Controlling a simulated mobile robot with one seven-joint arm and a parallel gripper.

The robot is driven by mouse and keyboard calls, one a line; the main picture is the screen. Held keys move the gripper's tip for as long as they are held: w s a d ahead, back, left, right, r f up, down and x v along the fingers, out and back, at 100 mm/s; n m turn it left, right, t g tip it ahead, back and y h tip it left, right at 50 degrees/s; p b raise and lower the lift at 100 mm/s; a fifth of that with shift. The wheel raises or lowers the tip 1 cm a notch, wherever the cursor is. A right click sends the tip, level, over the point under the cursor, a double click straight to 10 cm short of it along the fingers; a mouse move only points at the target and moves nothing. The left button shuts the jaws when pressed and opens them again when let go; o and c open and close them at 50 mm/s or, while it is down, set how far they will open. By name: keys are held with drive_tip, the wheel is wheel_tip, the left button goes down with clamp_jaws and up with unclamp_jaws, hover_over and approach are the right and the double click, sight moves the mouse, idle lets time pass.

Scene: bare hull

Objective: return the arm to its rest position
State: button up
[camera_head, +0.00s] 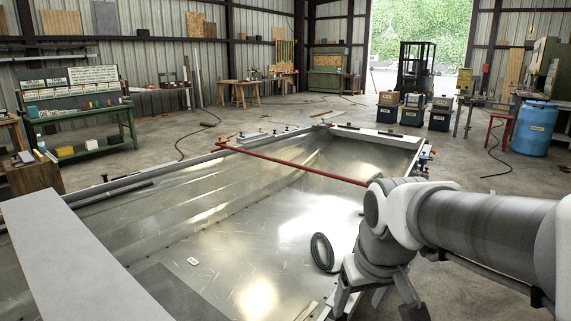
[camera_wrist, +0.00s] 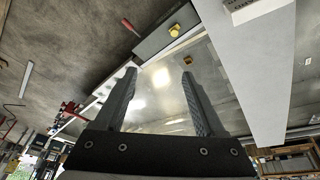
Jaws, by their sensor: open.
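My arm reaches in from the right in the head view, bends at a grey and white joint, and points down over the right side of the open metal hull (camera_head: 235,225). In the wrist view my gripper (camera_wrist: 159,73) has its two dark fingers spread apart with nothing between them. Shiny hull metal shows beyond the fingertips. In the head view the lower end of the arm is partly cut off by the bottom edge.
A red bar (camera_head: 290,162) spans the hull. Blue drum (camera_head: 535,128), dark bins (camera_head: 412,110) and a green workbench (camera_head: 80,135) stand beyond. Open floor lies behind the hull.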

drive_tip(key=s+d+r+m+t+p, duration=0.2)
drive_tip(key=s+r, duration=0.3)
drive_tip(key=s, duration=0.4)
drive_tip(key=shift+s, duration=0.35)
drive_tip(key=shift+f, duration=0.1)
idle(1.5)
